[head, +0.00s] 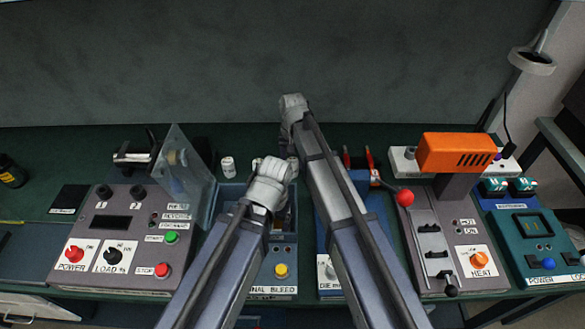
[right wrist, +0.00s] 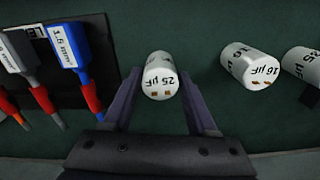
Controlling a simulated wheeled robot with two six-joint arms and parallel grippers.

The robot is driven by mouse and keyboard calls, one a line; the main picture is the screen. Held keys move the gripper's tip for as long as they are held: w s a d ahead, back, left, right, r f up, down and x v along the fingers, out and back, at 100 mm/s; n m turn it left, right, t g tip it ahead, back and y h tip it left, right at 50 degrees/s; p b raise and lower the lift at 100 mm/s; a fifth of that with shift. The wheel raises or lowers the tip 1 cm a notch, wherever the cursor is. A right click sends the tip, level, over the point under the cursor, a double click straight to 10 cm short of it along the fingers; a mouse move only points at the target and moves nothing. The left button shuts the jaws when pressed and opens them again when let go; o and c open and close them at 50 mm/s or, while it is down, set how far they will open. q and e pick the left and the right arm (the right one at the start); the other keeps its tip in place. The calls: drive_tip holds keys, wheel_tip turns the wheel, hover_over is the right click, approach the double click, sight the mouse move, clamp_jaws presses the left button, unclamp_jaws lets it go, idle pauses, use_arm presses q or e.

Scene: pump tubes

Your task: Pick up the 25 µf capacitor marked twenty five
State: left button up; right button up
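The white capacitor marked 25 µF (right wrist: 160,77) stands between the two dark fingers of my right gripper (right wrist: 159,80) in the right wrist view. The fingers are open, one on each side of it, with small gaps showing. In the head view my right arm hides this capacitor and the fingertips. My left arm's wrist (head: 268,185) shows in the head view, low and left of the right arm; its fingers are hidden. A white capacitor marked 16 µF (right wrist: 248,64) stands to the right in the right wrist view.
Another white capacitor (right wrist: 305,62) is cut by the right edge. Blue tool (right wrist: 67,45) and a grey one with red parts lie left of the gripper. In the head view, a panel with a clear shield (head: 186,175) stands left and an orange-topped heater (head: 455,153) right.

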clamp_jaws()
idle(0.4)
